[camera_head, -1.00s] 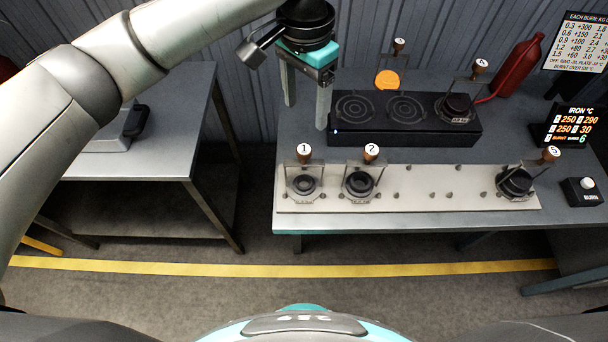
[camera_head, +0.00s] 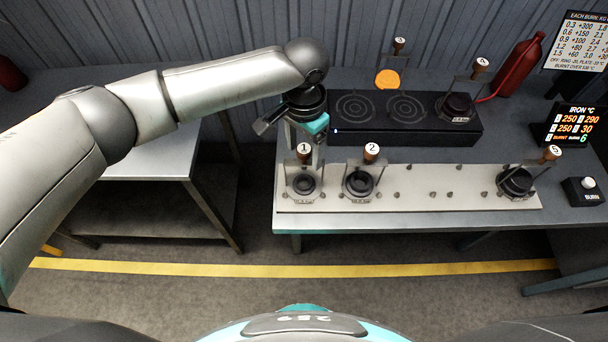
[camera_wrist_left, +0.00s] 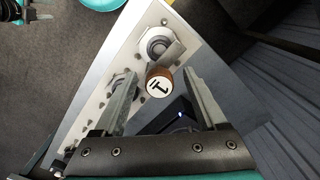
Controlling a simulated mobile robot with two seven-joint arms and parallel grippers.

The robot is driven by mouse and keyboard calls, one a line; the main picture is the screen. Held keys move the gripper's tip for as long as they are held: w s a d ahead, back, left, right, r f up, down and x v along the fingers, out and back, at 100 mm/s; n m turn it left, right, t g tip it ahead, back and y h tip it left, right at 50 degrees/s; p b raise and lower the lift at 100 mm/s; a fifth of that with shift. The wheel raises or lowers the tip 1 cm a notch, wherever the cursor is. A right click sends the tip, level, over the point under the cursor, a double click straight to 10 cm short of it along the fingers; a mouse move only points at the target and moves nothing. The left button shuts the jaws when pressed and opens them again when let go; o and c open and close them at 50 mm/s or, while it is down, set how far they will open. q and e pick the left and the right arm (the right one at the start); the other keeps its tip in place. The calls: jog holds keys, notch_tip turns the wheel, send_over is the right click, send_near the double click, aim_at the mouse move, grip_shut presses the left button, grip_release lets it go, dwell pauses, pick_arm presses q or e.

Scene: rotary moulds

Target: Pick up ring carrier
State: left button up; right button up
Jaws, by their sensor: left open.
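A ring carrier marked 1 (camera_head: 303,185) stands at the left end of the pale plate (camera_head: 430,190), with a dark ring at its base and a wire handle topped by a brown knob. In the left wrist view the knob marked 1 (camera_wrist_left: 158,82) appears between my fingertips. My left gripper (camera_head: 304,150) is open above and behind this carrier, its fingers partly hidden in the head view. I cannot tell whether it touches the knob. A carrier marked 2 (camera_head: 360,183) stands just right, and another (camera_head: 516,182) at the plate's right end. My right gripper is out of view.
A black burner unit (camera_head: 405,125) lies behind the plate; a carrier (camera_head: 457,107) stands on its right end. An orange disc (camera_head: 388,79) with its own knob is behind it. A red bottle (camera_head: 520,65), displays and a button box (camera_head: 584,190) are at right. The plate's middle is free.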

pick_arm(q)
jog(key=shift+f, duration=0.6)
grip_shut()
jog(key=shift+r, duration=0.1)
dwell(0.9)
